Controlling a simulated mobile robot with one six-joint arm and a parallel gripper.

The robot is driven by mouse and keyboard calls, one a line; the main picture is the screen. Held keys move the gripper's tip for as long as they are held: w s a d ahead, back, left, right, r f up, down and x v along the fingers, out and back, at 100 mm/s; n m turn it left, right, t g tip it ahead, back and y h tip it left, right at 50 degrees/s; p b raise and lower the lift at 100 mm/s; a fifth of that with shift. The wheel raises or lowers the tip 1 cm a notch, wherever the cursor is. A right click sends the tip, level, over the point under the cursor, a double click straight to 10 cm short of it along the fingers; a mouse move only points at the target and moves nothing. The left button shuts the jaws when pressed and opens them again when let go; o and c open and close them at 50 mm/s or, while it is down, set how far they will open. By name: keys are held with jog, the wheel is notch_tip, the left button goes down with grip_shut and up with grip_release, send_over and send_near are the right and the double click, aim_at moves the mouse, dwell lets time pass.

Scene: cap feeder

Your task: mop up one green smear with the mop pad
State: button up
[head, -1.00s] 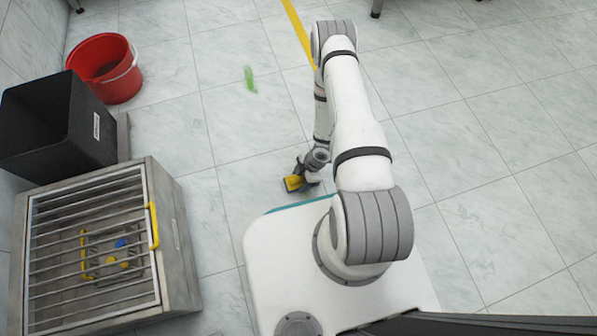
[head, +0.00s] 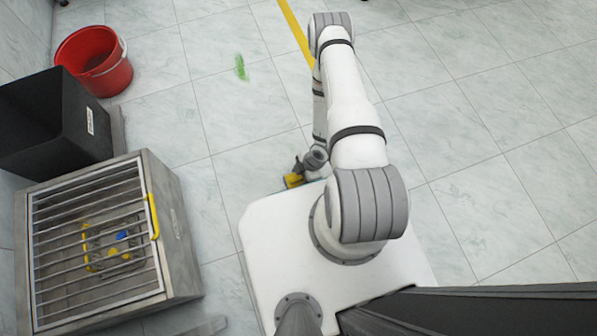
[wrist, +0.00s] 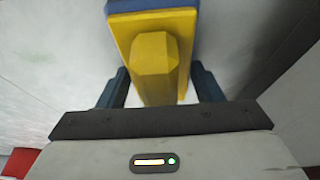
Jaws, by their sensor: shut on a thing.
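One green smear (head: 240,67) lies on the tiled floor, up and left of my arm in the head view. My gripper (head: 300,177) is low near the front edge of my white base, well apart from the smear. In the wrist view my gripper (wrist: 155,88) is shut on the yellow grip of the mop pad (wrist: 152,45). A blue part of the pad shows beyond the yellow block. In the head view the pad (head: 293,181) is small and partly hidden by the wrist. I cannot tell whether it touches the floor.
A red bucket (head: 112,80) stands at the upper left, with an open black bin (head: 50,125) below it. A grey barred box (head: 180,235) with a yellow handle is at the lower left. A yellow line (head: 292,28) crosses the floor. The floor around the smear is clear.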

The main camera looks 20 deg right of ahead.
aim_at(283, 146)
jog(key=shift+s+r+p, duration=0.1)
jog(key=shift+s+p, duration=0.55)
jog(key=shift+s, duration=1.1)
jog(key=shift+w+b, duration=0.35)
jog(key=shift+w, duration=0.1)
jog(key=shift+w+r+b, duration=0.1)
jog(key=shift+w+b, duration=0.5)
jog(key=shift+w, duration=1.05)
jog(key=shift+w+a+f+b, duration=0.1)
jog(key=shift+w+f+b, duration=0.1)
jog(key=shift+w+b, duration=1)
jog(key=shift+w+a+f+b, duration=0.15)
jog(key=shift+w+b, duration=0.35)
jog(key=shift+w, duration=1.4)
jog(key=shift+w+a+r+b, duration=0.1)
jog(key=shift+w+b, duration=0.7)
jog(key=shift+w, duration=3.65)
jog(key=shift+r+p, duration=2.3)
jog(key=shift+r, duration=0.75)
jog(key=shift+r, duration=0.1)
